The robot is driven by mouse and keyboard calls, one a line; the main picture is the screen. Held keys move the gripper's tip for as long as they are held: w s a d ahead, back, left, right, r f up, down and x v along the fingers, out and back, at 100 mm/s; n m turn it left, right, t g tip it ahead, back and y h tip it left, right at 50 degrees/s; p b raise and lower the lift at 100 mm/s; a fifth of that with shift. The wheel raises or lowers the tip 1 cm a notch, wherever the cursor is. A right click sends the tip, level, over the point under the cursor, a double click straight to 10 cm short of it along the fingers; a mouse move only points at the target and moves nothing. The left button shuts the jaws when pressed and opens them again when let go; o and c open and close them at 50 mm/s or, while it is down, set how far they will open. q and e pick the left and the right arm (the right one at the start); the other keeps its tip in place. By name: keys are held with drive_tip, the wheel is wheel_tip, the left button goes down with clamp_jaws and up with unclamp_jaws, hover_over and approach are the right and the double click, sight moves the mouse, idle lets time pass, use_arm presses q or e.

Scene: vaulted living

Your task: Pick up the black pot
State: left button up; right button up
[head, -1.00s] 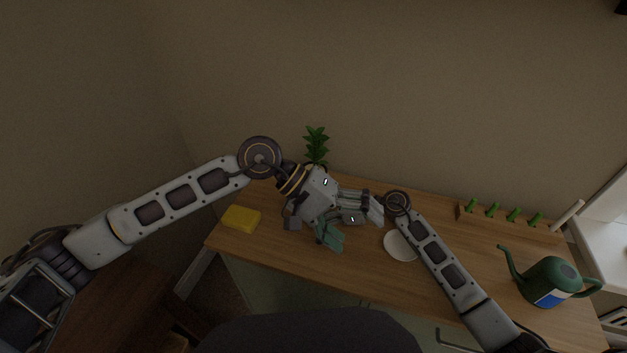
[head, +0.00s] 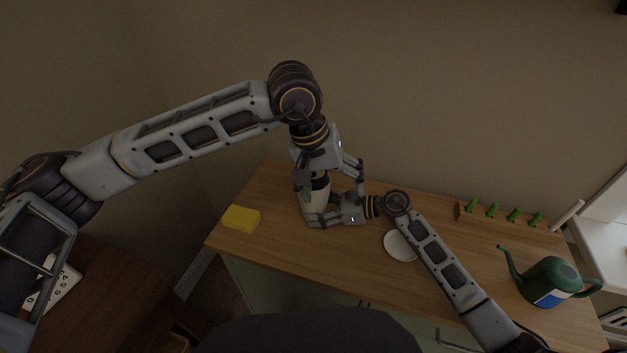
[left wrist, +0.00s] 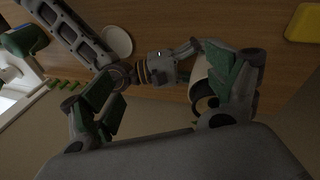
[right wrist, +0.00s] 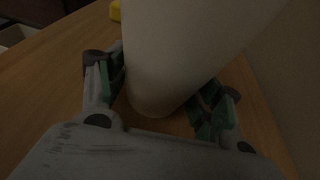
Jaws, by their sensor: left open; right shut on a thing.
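A cream-white cylindrical vessel (head: 315,201) stands upright over the wooden table. It fills the middle of the right wrist view (right wrist: 180,50). My right gripper (head: 325,212) is shut around it from the right, with a finger on each side. A dark patch shows at its top; in the left wrist view it looks like a dark ring or part (left wrist: 205,102), and I cannot tell if this is the black pot. My left gripper (head: 331,182) is open, pointing down above the vessel, with its fingers spread. No other black pot is clearly visible; my left arm hides the area behind.
On the wooden table (head: 280,255) are a yellow block (head: 241,217) at the left, a white plate (head: 398,245) beside my right forearm, a green watering can (head: 550,280) and a wooden rack with green pegs (head: 503,215) at the right. The front middle is clear.

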use_arm(q)
drive_tip(key=w+a+r+n+t+y, duration=0.1)
drive_tip(key=w+a+r+t+y, duration=0.2)
drive_tip(key=w+r+t, duration=0.1)
wheel_tip(320, 180, up, 3)
drive_tip(key=shift+w+a+f+n+y, duration=0.15)
drive_tip(key=shift+w+n+y, duration=0.2)
drive_tip(key=shift+w, duration=0.4)
hover_over(318, 178)
drive_tip(key=a, duration=0.1)
drive_tip(key=shift+w+f, duration=0.15)
drive_tip(key=shift+f, duration=2.95)
drive_tip(key=shift+x, duration=2.6)
drive_tip(key=shift+w, duration=0.1)
drive_tip(key=c, duration=1.3)
